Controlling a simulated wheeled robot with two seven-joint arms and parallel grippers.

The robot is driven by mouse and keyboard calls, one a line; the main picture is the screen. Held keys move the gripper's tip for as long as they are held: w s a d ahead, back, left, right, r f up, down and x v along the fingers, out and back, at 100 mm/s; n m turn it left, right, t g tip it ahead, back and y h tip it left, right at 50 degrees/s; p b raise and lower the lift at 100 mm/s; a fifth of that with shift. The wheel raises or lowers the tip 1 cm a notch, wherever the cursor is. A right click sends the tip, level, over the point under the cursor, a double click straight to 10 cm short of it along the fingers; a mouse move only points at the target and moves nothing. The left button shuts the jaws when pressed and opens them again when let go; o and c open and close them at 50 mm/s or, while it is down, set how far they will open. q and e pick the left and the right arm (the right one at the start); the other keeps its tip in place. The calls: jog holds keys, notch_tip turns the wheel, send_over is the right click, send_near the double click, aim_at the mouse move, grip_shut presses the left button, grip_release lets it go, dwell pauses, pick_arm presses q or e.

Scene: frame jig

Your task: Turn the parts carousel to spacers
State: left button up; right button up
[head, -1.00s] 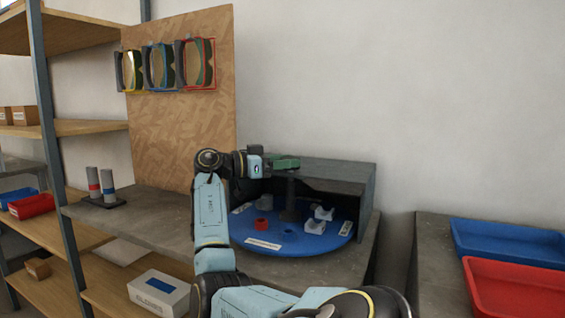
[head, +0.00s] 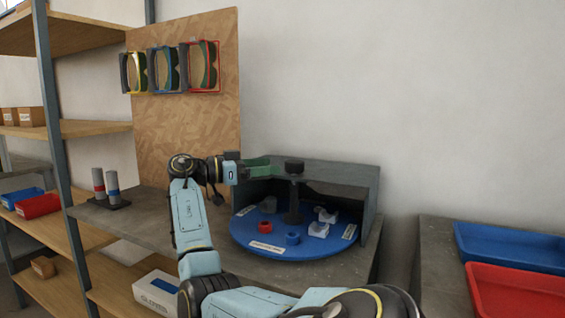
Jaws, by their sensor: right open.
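The parts carousel is a round blue disc (head: 275,252) partly under a dark grey hood (head: 369,195). A dark post (head: 294,205) rises from it to a black knob (head: 294,167) by the hood's front edge. On the disc are a red ring (head: 264,227), a blue ring (head: 292,238), two white brackets (head: 318,230) and a grey part (head: 268,205). White labels (head: 267,246) on the rim are too small to read. My right gripper (head: 268,169), with green fingers, is open just left of the knob; I cannot tell whether they touch. My left gripper is not in view.
The carousel stands on a grey bench (head: 145,222). Two grey cylinders (head: 106,185) stand at its left. A pegboard (head: 190,125) with goggles rises behind. Shelves (head: 95,128) are at far left. A blue tray (head: 510,246) and a red tray (head: 515,290) lie on a right bench.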

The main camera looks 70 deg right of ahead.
pick_arm(q)
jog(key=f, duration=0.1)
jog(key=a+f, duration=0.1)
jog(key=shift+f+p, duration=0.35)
jog(key=shift+p, duration=0.05)
pick_arm(e)
jog(key=v, duration=0.6)
jog(key=shift+w+a, duration=0.2)
jog(key=shift+w, duration=0.05)
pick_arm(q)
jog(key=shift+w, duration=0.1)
